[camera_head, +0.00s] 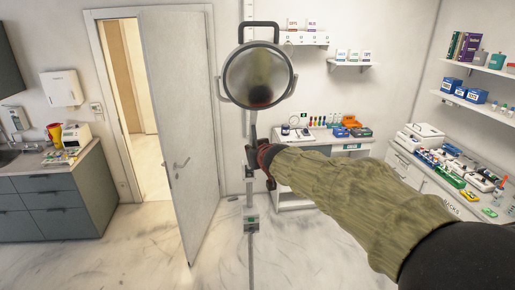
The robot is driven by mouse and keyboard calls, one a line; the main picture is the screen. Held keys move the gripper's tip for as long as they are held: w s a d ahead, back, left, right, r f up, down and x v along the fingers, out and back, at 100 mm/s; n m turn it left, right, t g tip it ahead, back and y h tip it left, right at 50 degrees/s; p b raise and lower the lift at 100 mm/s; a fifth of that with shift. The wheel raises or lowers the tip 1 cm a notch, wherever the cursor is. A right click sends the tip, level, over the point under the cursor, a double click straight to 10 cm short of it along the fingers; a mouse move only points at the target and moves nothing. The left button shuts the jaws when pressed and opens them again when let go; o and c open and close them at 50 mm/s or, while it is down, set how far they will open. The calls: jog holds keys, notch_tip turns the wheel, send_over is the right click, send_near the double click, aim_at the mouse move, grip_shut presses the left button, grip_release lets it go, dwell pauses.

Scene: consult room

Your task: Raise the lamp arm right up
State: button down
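The lamp's round metal head (259,75) is in the upper middle of the head view, its shiny disc facing me. A dark loop-shaped handle shows above it and a bracket holds its sides. Below it a slim grey post (250,205) runs down to a box with a green mark (251,224) near the floor. My arm, in an olive sleeve, reaches in from the lower right. My gripper (267,170), dark and red, is at or just in front of the post below the lamp head. Its fingers are small and partly hidden, so I cannot tell whether they touch it.
A door (180,120) stands open to the left of the post. A grey cabinet with a sink (60,200) is at far left. A desk (320,141) stands behind my arm and a loaded counter (440,195) is at right. Pale floor is clear in front.

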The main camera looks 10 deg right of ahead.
jog(key=shift+w+r, duration=0.15)
jog(key=shift+r, duration=0.5)
jog(key=c, duration=2.2)
grip_release()
jog(key=shift+w+f, duration=0.1)
jog(key=shift+c, duration=0.2)
jog(key=o, duration=0.4)
jog(key=shift+f, duration=0.35)
jog(key=shift+c, duration=0.2)
jog(key=v, duration=1.2)
jog(key=shift+r, duration=0.15)
jog(key=shift+d, duration=0.1)
